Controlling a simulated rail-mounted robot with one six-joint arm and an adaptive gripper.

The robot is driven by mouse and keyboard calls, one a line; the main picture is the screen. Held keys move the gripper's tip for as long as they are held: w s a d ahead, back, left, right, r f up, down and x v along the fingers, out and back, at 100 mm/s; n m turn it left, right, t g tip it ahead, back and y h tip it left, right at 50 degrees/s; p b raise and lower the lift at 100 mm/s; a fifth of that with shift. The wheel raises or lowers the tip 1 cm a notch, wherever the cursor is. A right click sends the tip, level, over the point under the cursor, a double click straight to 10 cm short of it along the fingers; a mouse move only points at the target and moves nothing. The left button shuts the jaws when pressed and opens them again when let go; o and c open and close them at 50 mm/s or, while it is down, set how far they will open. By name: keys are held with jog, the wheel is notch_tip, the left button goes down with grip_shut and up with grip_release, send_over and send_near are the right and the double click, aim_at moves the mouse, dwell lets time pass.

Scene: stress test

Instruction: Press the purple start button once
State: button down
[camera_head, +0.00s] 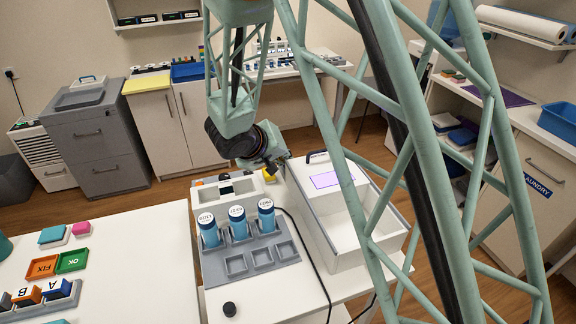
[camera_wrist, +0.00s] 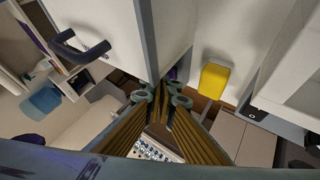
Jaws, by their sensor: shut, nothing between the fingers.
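My gripper (camera_head: 272,168) is at the back of the white bench, between the white box and a small pale unit. In the wrist view my gripper (camera_wrist: 163,95) is shut and empty, its fingertips close together. A small dark purple patch (camera_wrist: 172,74) shows just beyond the fingertips, in the narrow gap beside the white wall. It may be the purple start button; most of it is hidden, and I cannot tell whether the fingertips touch it. No purple button shows clearly in the head view, where my arm and gripper cover that spot.
The lidded white box (camera_head: 335,215) with a lavender panel and dark handle (camera_wrist: 80,48) stands close beside my gripper. A yellow part (camera_wrist: 214,80) is on its other side. Three blue tubes (camera_head: 238,222) stand in a grey rack (camera_head: 288,250) in front.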

jog(key=shift+r, duration=0.2)
dwell(0.5)
jog(key=shift+r, duration=0.6)
jog(key=shift+r, duration=0.2)
jog(key=shift+r, duration=2.35)
